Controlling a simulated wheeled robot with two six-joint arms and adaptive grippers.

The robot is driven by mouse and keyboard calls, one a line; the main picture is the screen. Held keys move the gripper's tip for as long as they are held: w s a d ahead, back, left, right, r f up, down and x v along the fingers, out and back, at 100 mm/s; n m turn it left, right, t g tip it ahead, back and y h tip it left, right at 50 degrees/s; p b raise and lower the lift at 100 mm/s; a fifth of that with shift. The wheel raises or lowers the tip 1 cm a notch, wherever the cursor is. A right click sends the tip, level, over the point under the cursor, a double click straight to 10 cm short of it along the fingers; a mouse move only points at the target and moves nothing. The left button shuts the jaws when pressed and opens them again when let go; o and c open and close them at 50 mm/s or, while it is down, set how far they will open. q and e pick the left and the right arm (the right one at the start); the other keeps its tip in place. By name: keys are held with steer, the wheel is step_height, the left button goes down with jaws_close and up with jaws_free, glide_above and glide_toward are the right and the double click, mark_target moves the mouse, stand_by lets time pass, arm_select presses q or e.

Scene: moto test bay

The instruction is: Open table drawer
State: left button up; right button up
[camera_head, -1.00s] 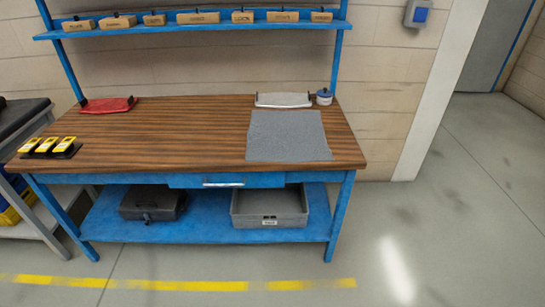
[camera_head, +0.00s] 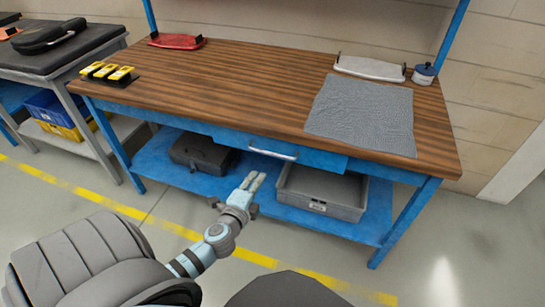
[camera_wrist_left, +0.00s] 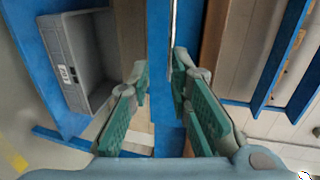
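The blue table drawer (camera_head: 318,159) sits under the front edge of the wooden tabletop, its front looking flush with the table frame. Its silver bar handle (camera_head: 272,153) shows at the middle of the drawer front. My left gripper (camera_head: 257,181) is in front of and a little below the handle, apart from it. In the left wrist view, my left gripper's green-padded fingers (camera_wrist_left: 158,88) are spread and empty. The blue table front (camera_wrist_left: 158,50) lies beyond them, with a thin pale strip that looks like the handle (camera_wrist_left: 173,35). My right gripper is not in view.
A grey bin (camera_head: 322,191) and a dark case (camera_head: 202,153) stand on the blue lower shelf. A grey mat (camera_head: 362,112) covers the tabletop's right part. Yellow devices (camera_head: 107,72) sit at its left. Open floor lies before the table.

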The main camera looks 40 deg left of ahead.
mark_target(272, 154)
arm_select(q)
steer(key=x, duration=0.4)
steer(key=r+b+x, duration=0.1)
steer(key=x, duration=0.4)
steer(key=b+x, duration=0.1)
steer(key=x, duration=0.4)
steer(key=shift+w+r, duration=0.3)
